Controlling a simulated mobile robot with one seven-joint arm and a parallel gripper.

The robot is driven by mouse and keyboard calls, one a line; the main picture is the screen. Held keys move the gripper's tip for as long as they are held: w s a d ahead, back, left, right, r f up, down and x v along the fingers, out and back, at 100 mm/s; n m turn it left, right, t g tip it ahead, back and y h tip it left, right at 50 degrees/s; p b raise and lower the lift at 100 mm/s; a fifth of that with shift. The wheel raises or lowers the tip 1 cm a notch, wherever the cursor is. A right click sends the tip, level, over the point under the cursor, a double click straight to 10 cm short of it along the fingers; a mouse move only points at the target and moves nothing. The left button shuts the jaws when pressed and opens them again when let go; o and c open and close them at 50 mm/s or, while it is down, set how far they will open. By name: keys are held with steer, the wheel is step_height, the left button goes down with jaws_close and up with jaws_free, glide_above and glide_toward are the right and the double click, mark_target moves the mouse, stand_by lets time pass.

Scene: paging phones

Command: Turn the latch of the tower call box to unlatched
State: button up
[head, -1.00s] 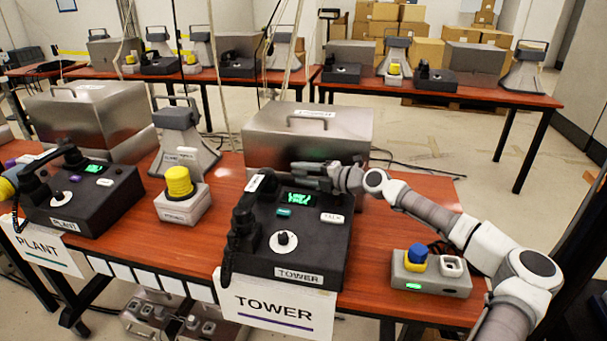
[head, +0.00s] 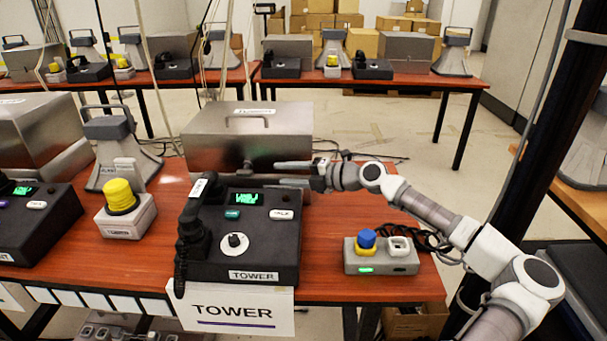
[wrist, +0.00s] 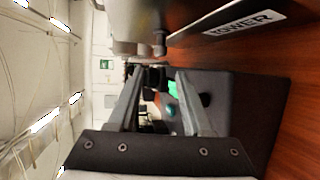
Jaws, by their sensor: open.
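The tower call box is the metal box (head: 225,150) with a top handle, standing behind the dark TOWER phone (head: 215,262). In the wrist view its wall fills the top, with a small knob-like latch (wrist: 158,44) sticking out and a TOWER label (wrist: 245,23) to the right. I cannot read the latch's setting. My gripper (head: 283,173) is open and empty at the box's front right, above the phone's back edge, with its fingers pointing left. In the wrist view my gripper (wrist: 155,78) has its spread fingers below the latch, apart from it in the picture.
A grey unit (head: 382,262) with a blue button and a white switch sits on the right of the red-brown table (head: 330,285). A yellow beacon (head: 119,197) and a grey horn (head: 112,160) stand to the left. A dark post (head: 530,150) rises at right.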

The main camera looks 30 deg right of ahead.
steer(key=v, duration=0.5)
steer(key=shift+w, duration=0.1)
stand_by(0.3)
